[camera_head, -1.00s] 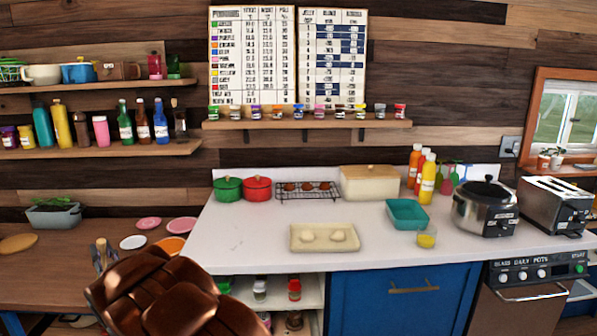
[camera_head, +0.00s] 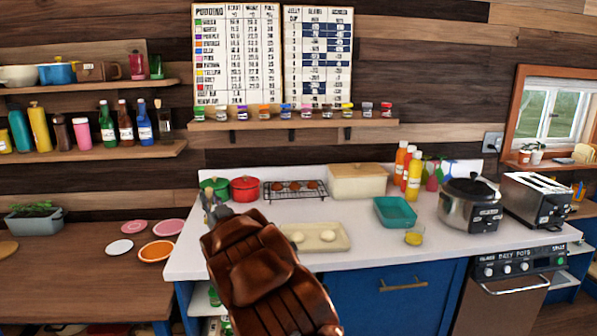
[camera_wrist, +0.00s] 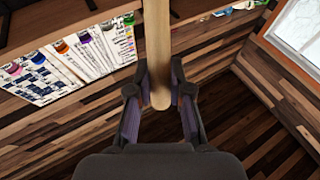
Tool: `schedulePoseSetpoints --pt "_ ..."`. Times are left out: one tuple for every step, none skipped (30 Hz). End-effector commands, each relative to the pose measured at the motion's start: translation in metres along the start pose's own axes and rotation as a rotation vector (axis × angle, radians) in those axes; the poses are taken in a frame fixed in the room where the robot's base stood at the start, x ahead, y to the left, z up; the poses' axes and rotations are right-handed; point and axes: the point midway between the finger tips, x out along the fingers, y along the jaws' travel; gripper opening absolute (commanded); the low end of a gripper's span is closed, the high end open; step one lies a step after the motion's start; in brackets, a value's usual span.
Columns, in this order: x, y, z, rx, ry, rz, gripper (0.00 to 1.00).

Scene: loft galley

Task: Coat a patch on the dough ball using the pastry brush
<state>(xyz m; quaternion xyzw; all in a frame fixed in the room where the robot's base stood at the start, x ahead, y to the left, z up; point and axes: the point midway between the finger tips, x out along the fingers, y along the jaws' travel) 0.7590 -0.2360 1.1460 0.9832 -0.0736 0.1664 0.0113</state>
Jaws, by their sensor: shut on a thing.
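Two pale dough balls sit on a cream tray (camera_head: 342,244) on the white counter. The left dough ball (camera_head: 297,237) is close beside my arm; the right dough ball (camera_head: 328,236) is clear. My gripper (camera_head: 212,205) is left of the tray, in front of the green pot. In the wrist view, my gripper (camera_wrist: 159,75) is shut on a round wooden handle (camera_wrist: 157,40), which looks like the pastry brush's. The bristles are out of that view, and I cannot make them out in the head view. A small glass of yellow liquid (camera_head: 414,236) stands right of the tray.
Behind the tray are a green pot (camera_head: 214,187), a red pot (camera_head: 244,189), a cooling rack (camera_head: 296,190) with brown balls and a bread box (camera_head: 357,181). A teal dish (camera_head: 395,212), bottles, a steel cooker (camera_head: 469,206) and a toaster (camera_head: 540,200) stand right.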

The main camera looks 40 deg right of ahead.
Motion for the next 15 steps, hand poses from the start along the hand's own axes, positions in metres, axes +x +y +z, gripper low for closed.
schedulePoseSetpoints --pt "0.001 0.022 -0.006 -0.014 0.001 0.015 0.0" --pt "0.001 0.033 -0.008 -0.021 0.0 0.021 0.0" --pt "0.001 0.048 -0.011 -0.03 0.0 0.03 0.0" --pt "0.001 0.058 -0.013 -0.035 0.0 0.037 0.0" --pt "0.001 0.069 -0.015 -0.041 0.0 0.043 0.0" --pt "-0.001 0.083 -0.018 -0.05 -0.002 0.051 0.0" --pt "-0.002 0.094 -0.02 -0.056 -0.003 0.058 0.0" --pt "-0.003 0.105 -0.022 -0.063 -0.004 0.065 0.0" --pt "-0.005 0.119 -0.025 -0.072 -0.006 0.073 0.0" --pt "-0.006 0.13 -0.027 -0.077 -0.006 0.078 0.0" --pt "-0.008 0.14 -0.029 -0.084 -0.006 0.085 0.0" --pt "-0.011 0.155 -0.033 -0.093 -0.005 0.094 0.0" --pt "-0.013 0.165 -0.036 -0.1 -0.004 0.101 0.0" --pt "-0.015 0.175 -0.039 -0.106 -0.005 0.106 0.0" --pt "-0.018 0.189 -0.042 -0.115 -0.005 0.114 0.0"
